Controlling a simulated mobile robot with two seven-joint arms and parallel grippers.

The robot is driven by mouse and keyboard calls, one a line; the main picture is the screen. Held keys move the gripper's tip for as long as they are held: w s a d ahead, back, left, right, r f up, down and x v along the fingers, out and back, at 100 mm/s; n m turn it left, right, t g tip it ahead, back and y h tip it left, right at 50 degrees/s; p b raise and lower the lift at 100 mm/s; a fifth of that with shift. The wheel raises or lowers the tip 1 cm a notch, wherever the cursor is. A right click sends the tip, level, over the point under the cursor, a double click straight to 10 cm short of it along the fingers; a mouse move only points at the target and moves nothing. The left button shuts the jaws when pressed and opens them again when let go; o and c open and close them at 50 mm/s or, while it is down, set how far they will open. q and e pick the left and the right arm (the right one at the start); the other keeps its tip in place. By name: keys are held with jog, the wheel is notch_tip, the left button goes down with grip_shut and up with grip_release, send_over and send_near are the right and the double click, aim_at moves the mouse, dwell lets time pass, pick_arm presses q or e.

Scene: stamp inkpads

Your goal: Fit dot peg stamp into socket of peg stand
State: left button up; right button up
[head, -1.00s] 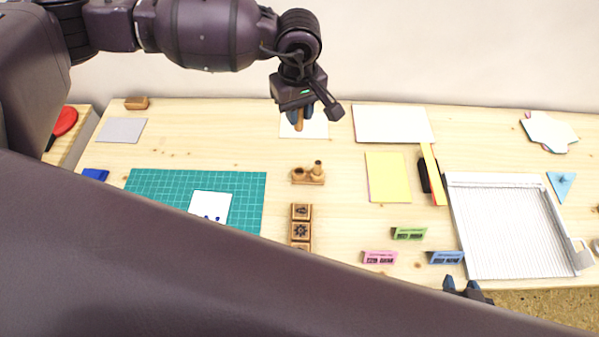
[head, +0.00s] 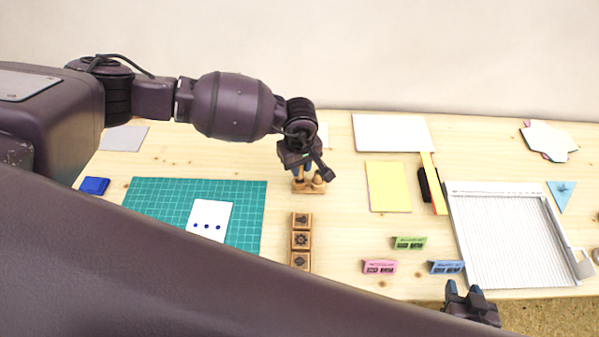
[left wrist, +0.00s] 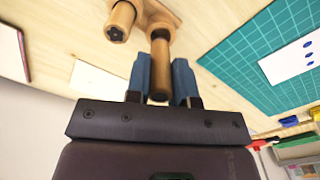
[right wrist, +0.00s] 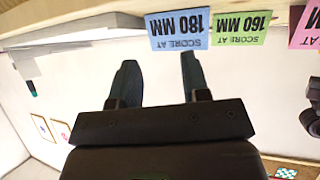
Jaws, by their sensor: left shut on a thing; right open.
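My left gripper (head: 303,170) is shut on the wooden dot peg stamp (left wrist: 160,68), which shows between its blue fingers in the left wrist view. The stamp's far end is at the left side of the wooden peg stand (head: 309,189), whose edge also shows in the left wrist view (left wrist: 155,12). I cannot tell how deep the stamp sits in the socket. Another peg stamp (left wrist: 120,20) stands in the stand beside it, also seen in the head view (head: 318,179). My right gripper (head: 470,290) is open and empty near the table's front edge.
Several wooden block stamps (head: 301,240) stand in a column in front of the stand. A white card (head: 211,216) with blue dots lies on the green mat (head: 150,200). A yellow pad (head: 388,187) and coloured label cards (head: 409,242) are to the right.

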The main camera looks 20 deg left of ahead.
pick_arm(q)
notch_tip(320, 180, down, 3)
jog(key=shift+s+r, duration=0.1)
jog(key=shift+f, duration=0.55)
pick_arm(e)
jog(key=shift+s, duration=0.15)
pick_arm(q)
jog(key=shift+f, duration=0.15)
pick_arm(e)
jog(key=shift+w, duration=0.25)
pick_arm(q)
jog(key=o, duration=0.8)
pick_arm(e)
jog(key=shift+w+a, duration=0.1)
jog(key=shift+s+f, duration=0.15)
jog(key=shift+s, duration=0.15)
pick_arm(q)
jog(key=shift+r, duration=0.35)
jog(key=r, duration=0.9)
jog(key=shift+a+r, duration=0.15)
jog(key=shift+a, duration=0.05)
pick_arm(e)
jog(key=shift+w, duration=0.1)
pick_arm(q)
jog(key=shift+r, duration=0.4)
pick_arm(e)
jog(key=shift+w, duration=0.2)
jog(key=shift+s, duration=0.15)
